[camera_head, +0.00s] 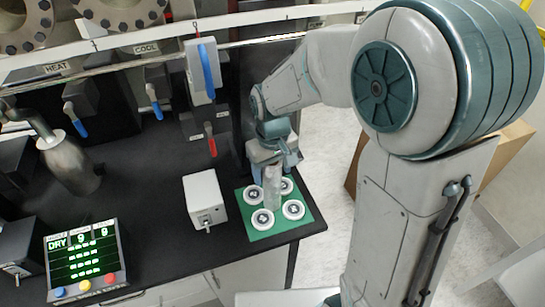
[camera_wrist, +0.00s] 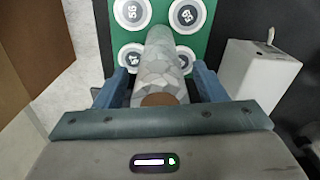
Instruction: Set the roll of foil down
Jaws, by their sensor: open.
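The roll of foil (camera_head: 272,188) is a silvery cylinder that stands upright on the green mat (camera_head: 249,228), in the middle among several round white discs. In the wrist view the roll (camera_wrist: 160,62) stretches away from between my fingers, with its brown end (camera_wrist: 158,99) towards the camera. My gripper (camera_head: 274,165) is right over the mat at the roll's upper end. In the wrist view the blue fingers of my gripper (camera_wrist: 160,88) are open, one on each side of the roll, with a gap visible beside it. The roll's lower end is partly hidden.
A white box with a small lever (camera_head: 203,196) stands left of the mat. The mat lies at the black counter's right corner, near the edge (camera_head: 290,238). A display panel (camera_head: 85,262) and a metal canister (camera_head: 68,165) stand farther left. Valves with coloured handles line the back.

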